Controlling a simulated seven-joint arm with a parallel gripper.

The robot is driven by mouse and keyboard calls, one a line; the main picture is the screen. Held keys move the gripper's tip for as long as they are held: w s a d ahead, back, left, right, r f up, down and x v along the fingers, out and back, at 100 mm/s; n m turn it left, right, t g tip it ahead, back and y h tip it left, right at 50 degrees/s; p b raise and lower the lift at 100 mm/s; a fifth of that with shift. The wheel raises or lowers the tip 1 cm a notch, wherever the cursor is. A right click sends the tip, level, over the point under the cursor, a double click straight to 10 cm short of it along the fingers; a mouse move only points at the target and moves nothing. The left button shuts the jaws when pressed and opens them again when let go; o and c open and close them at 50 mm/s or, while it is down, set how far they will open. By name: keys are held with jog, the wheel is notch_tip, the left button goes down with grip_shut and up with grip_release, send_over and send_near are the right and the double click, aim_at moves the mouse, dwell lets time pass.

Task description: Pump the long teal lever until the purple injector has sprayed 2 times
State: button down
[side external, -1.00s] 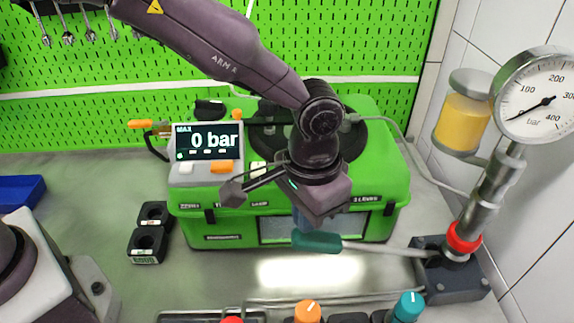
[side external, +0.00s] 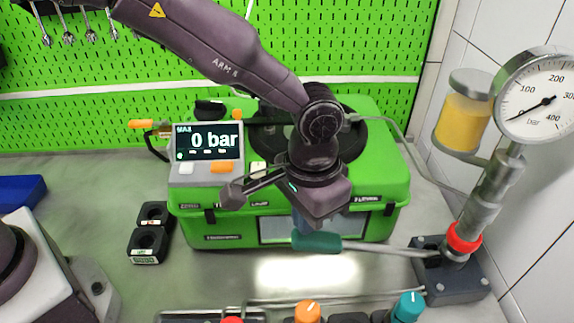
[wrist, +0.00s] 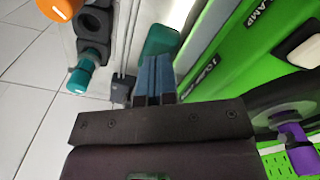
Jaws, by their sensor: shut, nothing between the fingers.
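The long lever has a teal handle (side external: 318,242) and a grey rod running right to the pump block (side external: 455,276). It lies nearly level in the side view. My gripper (side external: 304,226) is shut and empty, pointing down at the handle's left part. Its blue fingertips are close to the handle; I cannot tell whether they touch it. In the wrist view the shut fingers (wrist: 154,75) overlap the teal handle (wrist: 160,42). A purple part (wrist: 294,145), likely the injector, shows at lower right there. My arm probably hides it in the side view. No spray shows.
The display (side external: 208,141) reads 0 bar. The dial gauge (side external: 540,100) has its needle near zero. A green case (side external: 385,180) stands behind the lever. Orange (side external: 307,312) and teal (side external: 408,306) knobs stand at the front. Bare bench lies left of the lever.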

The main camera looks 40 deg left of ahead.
jog(key=shift+f, duration=4.2)
jog(key=shift+r, duration=3.55)
jog(key=shift+f, duration=0.1)
